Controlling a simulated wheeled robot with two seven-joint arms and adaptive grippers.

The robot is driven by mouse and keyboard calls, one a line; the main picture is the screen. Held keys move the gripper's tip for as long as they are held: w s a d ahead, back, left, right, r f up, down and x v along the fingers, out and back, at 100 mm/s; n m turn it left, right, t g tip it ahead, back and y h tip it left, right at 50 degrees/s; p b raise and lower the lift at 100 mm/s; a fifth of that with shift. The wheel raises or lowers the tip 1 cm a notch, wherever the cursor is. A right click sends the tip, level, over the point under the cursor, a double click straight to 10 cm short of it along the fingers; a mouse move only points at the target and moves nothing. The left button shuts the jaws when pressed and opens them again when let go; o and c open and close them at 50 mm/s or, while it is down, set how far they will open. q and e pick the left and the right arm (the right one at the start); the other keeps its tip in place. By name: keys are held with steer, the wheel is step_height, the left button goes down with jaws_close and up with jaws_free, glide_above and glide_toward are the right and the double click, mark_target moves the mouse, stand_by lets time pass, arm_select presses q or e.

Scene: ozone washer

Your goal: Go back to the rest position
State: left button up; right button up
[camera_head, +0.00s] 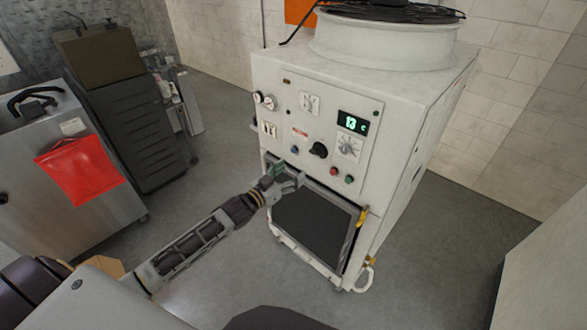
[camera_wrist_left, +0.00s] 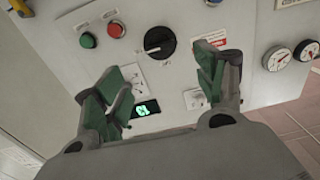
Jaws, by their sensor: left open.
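The white ozone washer (camera_head: 405,105) stands in the middle of the head view, with a lit green display (camera_head: 353,122), a black knob (camera_head: 319,150), gauges and buttons on its front panel. Below the panel is a dark door or window (camera_head: 312,222). My left gripper (camera_head: 286,175) is in front of the washer, just below the panel's left part in the head view. In the left wrist view its two green-padded fingers (camera_wrist_left: 165,90) are apart with nothing between them. The knob (camera_wrist_left: 160,41) and display (camera_wrist_left: 146,108) show beyond the fingers. My right gripper is not in view.
A steel cabinet (camera_head: 75,205) with a red cloth or bag (camera_head: 76,170) stands at the left. A dark drawer unit (camera_head: 140,135) is behind it. A pale block (camera_head: 550,260) is at the lower right. Grey floor (camera_head: 455,245) is clear right of the washer.

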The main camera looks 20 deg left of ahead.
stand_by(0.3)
